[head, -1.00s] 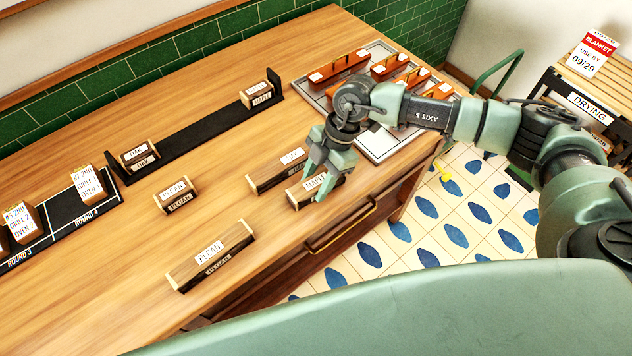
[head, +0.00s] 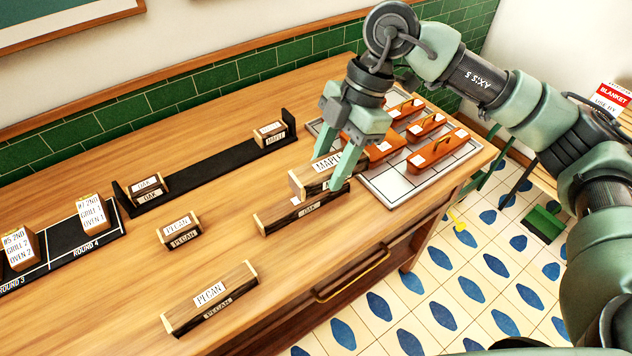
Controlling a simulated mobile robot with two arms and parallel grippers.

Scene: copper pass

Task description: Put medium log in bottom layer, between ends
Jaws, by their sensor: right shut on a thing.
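My right gripper (head: 334,170) is shut on a log labelled maple (head: 305,182) and holds it above the counter, over the far edge of a longer-looking oak log (head: 303,213). The gripper's fingers cover part of the maple log. A long black rack (head: 208,161) lies toward the wall with an upright at each end. A short oak log (head: 149,190) sits at its left end and a short maple log (head: 270,133) at its right end. The rack's floor between them is bare. My left gripper is not in view.
A short pecan log (head: 179,230) and a long pecan log (head: 211,298) lie on the wooden counter (head: 110,260). A black board (head: 62,269) with labelled blocks is at left. A pale tiled tray (head: 395,186) with several orange-brown handled pieces is at right. Counter between rack and logs is clear.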

